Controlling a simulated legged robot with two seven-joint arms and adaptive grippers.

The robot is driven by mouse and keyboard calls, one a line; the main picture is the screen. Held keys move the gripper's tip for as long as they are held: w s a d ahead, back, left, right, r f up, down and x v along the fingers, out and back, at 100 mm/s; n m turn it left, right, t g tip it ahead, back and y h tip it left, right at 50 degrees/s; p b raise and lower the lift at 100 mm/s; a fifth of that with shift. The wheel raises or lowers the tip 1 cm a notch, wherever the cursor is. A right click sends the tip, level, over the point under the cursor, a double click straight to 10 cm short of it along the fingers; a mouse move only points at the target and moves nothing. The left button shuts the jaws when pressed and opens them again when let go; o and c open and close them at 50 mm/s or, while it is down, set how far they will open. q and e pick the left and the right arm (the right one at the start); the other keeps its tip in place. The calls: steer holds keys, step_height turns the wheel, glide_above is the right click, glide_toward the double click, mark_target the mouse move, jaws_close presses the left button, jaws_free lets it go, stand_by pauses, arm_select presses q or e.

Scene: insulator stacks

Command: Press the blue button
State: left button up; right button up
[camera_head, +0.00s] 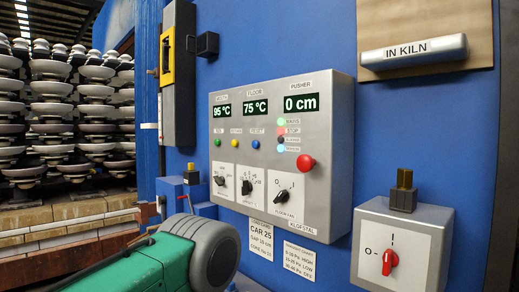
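The small blue button (256,144) is on the front of a grey control panel (330,130) on the blue wall. It is the rightmost in a row of small round buttons, beside a yellow button (235,143) and a green button (217,142). It sits below the display (255,107) that reads 75 °C. Nothing covers or touches the blue button. No fingertips of my left or right gripper show in the view.
The panel also carries a large red button (306,162), black rotary knobs (246,187) and indicator lights. A grey box with a red switch (390,261) is at lower right. An IN KILN holder (413,53) is above. Insulator stacks (95,110) stand at left.

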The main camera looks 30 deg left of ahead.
stand_by(0.4)
arm_select(q)
jaws_close()
stand_by(1.2)
